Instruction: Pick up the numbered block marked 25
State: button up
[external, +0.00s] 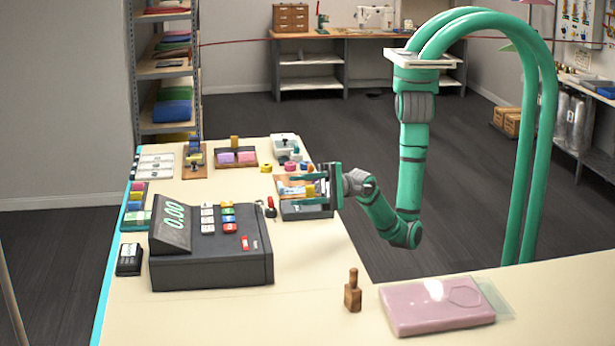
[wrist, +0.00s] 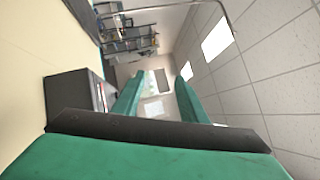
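No block with a readable 25 shows in either view; the small coloured pieces on the counter are too small to read. My gripper (external: 297,188) is over the right edge of the counter, beside a dark tray (external: 305,212) with small coloured pieces. Its two green fingers are apart, and they also show apart with nothing gripped between them in the wrist view (wrist: 160,80). A small yellow piece (external: 310,190) shows near the fingers in the external view; I cannot tell its depth. The fingers partly hide the tray.
A dark cash register (external: 210,262) stands at the counter's middle left. Several small trays, including one with pink and purple pieces (external: 236,156), lie at the far end. A wooden stamp (external: 353,291) and a pink pad (external: 430,308) are in front. Counter (external: 310,262) between is clear.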

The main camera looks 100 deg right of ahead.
jog(key=w+a+r+m+g+h, duration=0.1)
jog(key=w+a+m, duration=0.1)
jog(key=a+m, duration=0.2)
jog(key=m+g, duration=0.6)
jog(key=g, duration=0.2)
send_near(352, 283)
jog(key=w+a, duration=0.1)
jog(key=w, duration=0.1)
jog(key=x, duration=0.4)
jog(key=shift+s+a+f, duration=0.2)
jog(key=shift+a+f, duration=0.15)
jog(key=shift+s+x, duration=0.15)
jog(key=shift+x, duration=1.4)
jog(key=shift+s+x, duration=0.15)
jog(key=shift+x, duration=1.45)
jog(key=shift+a+f, duration=0.1)
jog(key=shift+c, duration=0.6)
grip_shut()
